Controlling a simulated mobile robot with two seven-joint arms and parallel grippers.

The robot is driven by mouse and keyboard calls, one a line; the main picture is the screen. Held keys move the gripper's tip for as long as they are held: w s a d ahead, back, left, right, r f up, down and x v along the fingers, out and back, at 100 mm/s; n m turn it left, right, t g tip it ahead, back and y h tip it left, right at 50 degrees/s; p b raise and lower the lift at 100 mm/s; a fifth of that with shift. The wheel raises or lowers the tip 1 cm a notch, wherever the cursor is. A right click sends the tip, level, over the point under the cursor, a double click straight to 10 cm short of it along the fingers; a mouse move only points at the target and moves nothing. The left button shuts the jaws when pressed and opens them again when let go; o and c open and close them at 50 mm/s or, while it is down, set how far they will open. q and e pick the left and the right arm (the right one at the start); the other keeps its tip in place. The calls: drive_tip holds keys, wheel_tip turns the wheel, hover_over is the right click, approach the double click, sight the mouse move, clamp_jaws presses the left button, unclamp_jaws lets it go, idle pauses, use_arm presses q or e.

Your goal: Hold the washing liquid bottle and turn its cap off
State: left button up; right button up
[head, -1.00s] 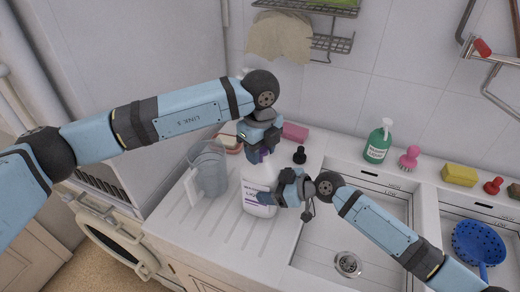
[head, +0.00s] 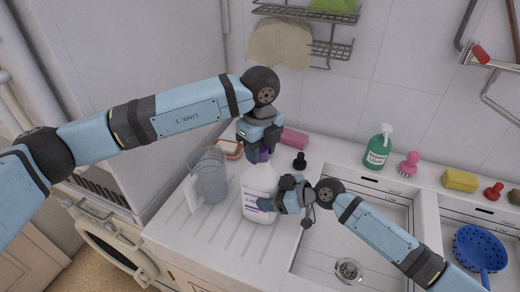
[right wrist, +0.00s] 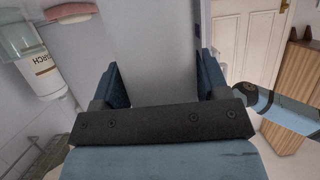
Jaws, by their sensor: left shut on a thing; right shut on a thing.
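The white washing liquid bottle (head: 258,182) with purple lettering stands upright on the ribbed drainboard in the head view. My left gripper (head: 259,154) points down from above, shut on the purple cap (head: 264,155), of which only a little shows. I cannot tell whether the cap still touches the bottle's neck. My right gripper (head: 273,201) comes from the right and is shut on the bottle's body, hiding part of its label. In the right wrist view, its two blue fingers (right wrist: 160,85) stand far apart with a pale grey surface between or behind them.
A clear jug (head: 208,174) stands close left of the bottle. A black stopper (head: 300,161) and pink sponge (head: 294,138) lie behind. The sink (head: 350,235) is to the right. A green pump bottle (head: 378,149) stands on the back ledge.

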use_arm(q)
drive_tip(key=shift+r, duration=2)
use_arm(e)
drive_tip(key=o, duration=1.8)
